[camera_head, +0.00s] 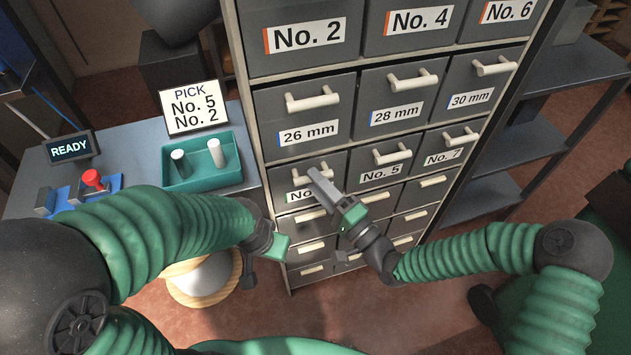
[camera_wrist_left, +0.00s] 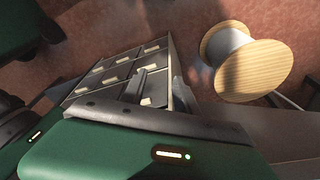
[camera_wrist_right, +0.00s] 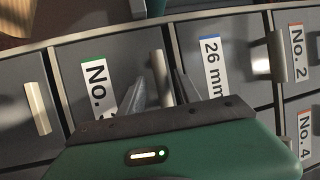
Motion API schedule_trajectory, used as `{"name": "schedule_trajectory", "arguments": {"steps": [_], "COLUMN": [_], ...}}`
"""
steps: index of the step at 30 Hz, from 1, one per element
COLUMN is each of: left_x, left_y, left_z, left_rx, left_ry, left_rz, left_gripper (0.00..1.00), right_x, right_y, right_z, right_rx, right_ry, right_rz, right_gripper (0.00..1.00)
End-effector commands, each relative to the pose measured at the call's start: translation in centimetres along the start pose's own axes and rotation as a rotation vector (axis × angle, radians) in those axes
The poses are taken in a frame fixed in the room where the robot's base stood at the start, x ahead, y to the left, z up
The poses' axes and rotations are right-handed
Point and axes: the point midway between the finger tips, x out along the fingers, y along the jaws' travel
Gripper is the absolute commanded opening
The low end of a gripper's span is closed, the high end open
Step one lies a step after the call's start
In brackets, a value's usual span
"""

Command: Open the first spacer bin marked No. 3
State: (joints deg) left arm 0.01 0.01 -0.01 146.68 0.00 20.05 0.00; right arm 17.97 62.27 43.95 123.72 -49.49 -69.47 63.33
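The bin with a green-striped label starting "No." (camera_head: 301,194) sits in the left column of the grey cabinet, below the 26 mm bin. It looks shut, flush with its neighbours. My right gripper (camera_head: 322,184) is at its front and covers the number and part of the handle. In the right wrist view the same label (camera_wrist_right: 98,88) shows, its digit hidden by a finger. The pale handle (camera_wrist_right: 159,76) lies between the two spread fingers there; contact is unclear. My left gripper (camera_head: 280,244) hangs left of the lower bins; its fingers (camera_wrist_left: 153,84) are apart and empty.
Bins labelled 26 mm (camera_head: 309,132), No. 2 (camera_head: 308,36) and No. 5 (camera_head: 380,173) surround it. A bench at left holds a teal tray (camera_head: 203,179) with white spacers, a PICK sign (camera_head: 191,107) and a red button (camera_head: 92,178). A wooden spool (camera_wrist_left: 248,62) stands below.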

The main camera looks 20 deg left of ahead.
Motion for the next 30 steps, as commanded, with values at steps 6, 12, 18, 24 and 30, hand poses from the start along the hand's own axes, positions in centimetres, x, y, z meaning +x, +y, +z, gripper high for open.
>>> {"name": "schedule_trajectory", "arguments": {"steps": [6,12,18,24,30], "left_x": [0.02,0.02,0.02,0.03,0.03], "left_y": [0.02,0.01,0.01,0.01,0.01], "left_z": [0.0,0.0,0.0,0.0,0.0], "left_rx": [0.001,0.0,0.0,0.0,0.0], "left_ry": [0.0,0.0,0.0,0.0,0.0], "left_rz": [0.0,0.0,0.0,0.0,0.0], "left_gripper": [0.36,0.36,0.36,0.36,0.36], "right_x": [0.72,0.68,0.65,0.62,0.6], "right_y": [-0.03,-0.01,0.03,0.11,0.18], "right_z": [0.1,0.09,0.09,0.06,0.02], "right_rx": [0.0,-0.001,-0.001,0.0,0.0], "right_ry": [-0.001,-0.001,-0.001,-0.001,0.0], "right_rz": [0.0,0.0,0.001,0.003,0.005], "right_gripper": [0.4,0.28,0.02,0.0,0.0]}}
